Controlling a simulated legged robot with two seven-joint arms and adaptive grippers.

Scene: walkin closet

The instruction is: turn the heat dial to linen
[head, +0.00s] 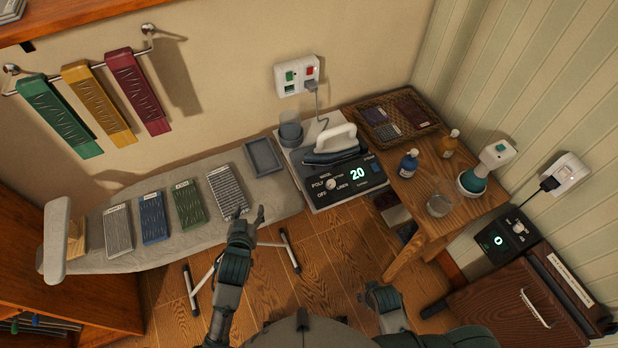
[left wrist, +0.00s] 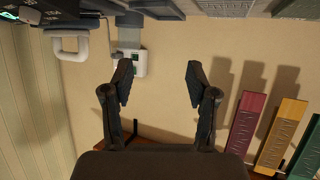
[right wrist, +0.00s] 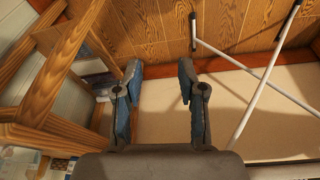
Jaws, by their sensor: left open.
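The ironing station (head: 318,203) sits at the right end of the ironing board. Its front panel has a small white heat dial (head: 331,184) with labels around it, including POLY, OFF and LINEN. I cannot tell which label the dial points at. A green display (head: 357,174) beside it reads 20. The iron (head: 332,150) rests on top of the station. My left gripper (head: 250,213) is open and empty at the board's front edge, left of the dial and apart from it. My right gripper (right wrist: 158,82) is open and empty, low in front of the wooden table.
Several fabric swatches (head: 188,203) and a grey tray (head: 264,157) lie on the ironing board (head: 270,198). The wooden table (head: 430,185) at right holds bottles (head: 408,164), a glass dish (head: 439,204) and a basket (head: 390,118). A wall outlet (head: 297,76) is behind the station.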

